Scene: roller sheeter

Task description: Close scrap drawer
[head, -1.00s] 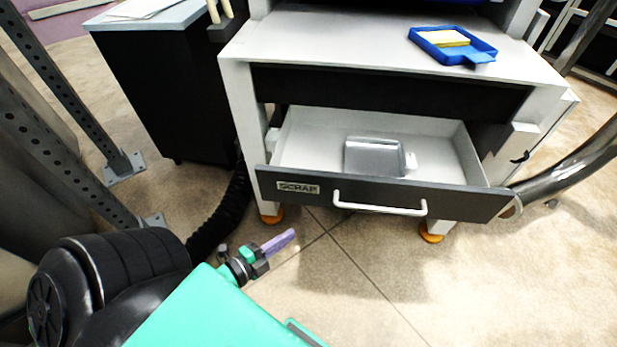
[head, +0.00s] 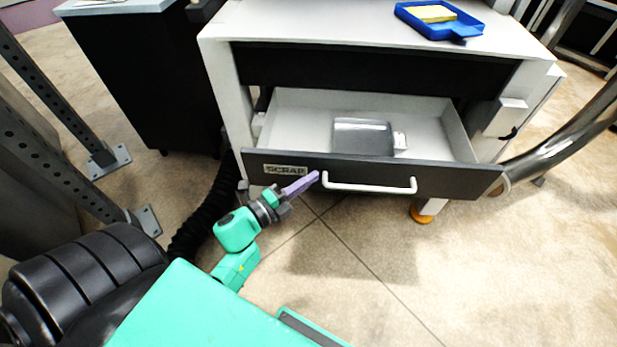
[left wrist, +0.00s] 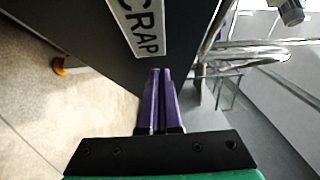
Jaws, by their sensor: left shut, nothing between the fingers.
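The scrap drawer (head: 440,184) is pulled open from the white machine stand, with a dark front, a SCRAP label and a white bar handle (head: 370,188). A grey metal scoop-like piece (head: 362,138) lies inside it. My left gripper (head: 314,178) has purple fingers, shut and empty, at the drawer front just left of the handle's left end. In the left wrist view the purple fingertips (left wrist: 160,74) point at the dark drawer front (left wrist: 95,50) beside the label (left wrist: 140,26). I cannot tell whether they touch. My right gripper is not in view.
A blue tray (head: 440,22) with a yellow block sits on the stand's top. A black cabinet (head: 140,80) stands at left, with a black hose (head: 205,215) and perforated posts nearby. A shiny metal tube (head: 565,140) curves at right. The floor before the drawer is clear.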

